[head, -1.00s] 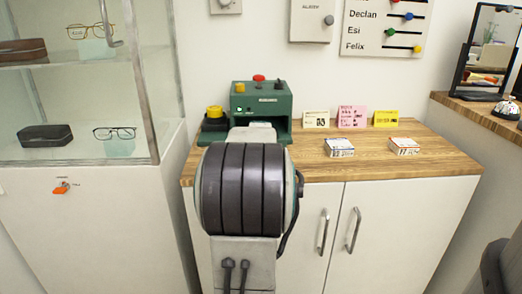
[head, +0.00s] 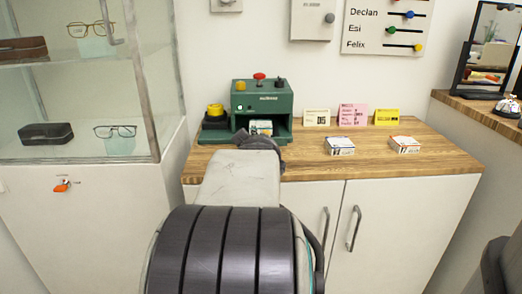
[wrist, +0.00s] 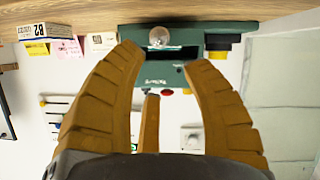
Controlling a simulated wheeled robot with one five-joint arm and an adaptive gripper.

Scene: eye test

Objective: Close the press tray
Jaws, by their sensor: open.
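The green press (head: 281,101) stands at the back left of the wooden counter, a red button (head: 259,76) on top. In the wrist view the press (wrist: 148,97) appears upside down. The tray front (wrist: 205,34), a green panel with a round silver knob (wrist: 160,37), seems to stand out from the body, with a dark gap behind it. My gripper (wrist: 164,57) is open, its brown fingers apart on either side of the knob. I cannot tell if they touch anything.
A yellow button on a dark base (head: 215,116) stands left of the press. Two small boxes (head: 340,146) (head: 404,145) lie to the right, with upright cards (head: 352,116) behind. A glass cabinet (head: 150,80) is at the left. The counter's right front is clear.

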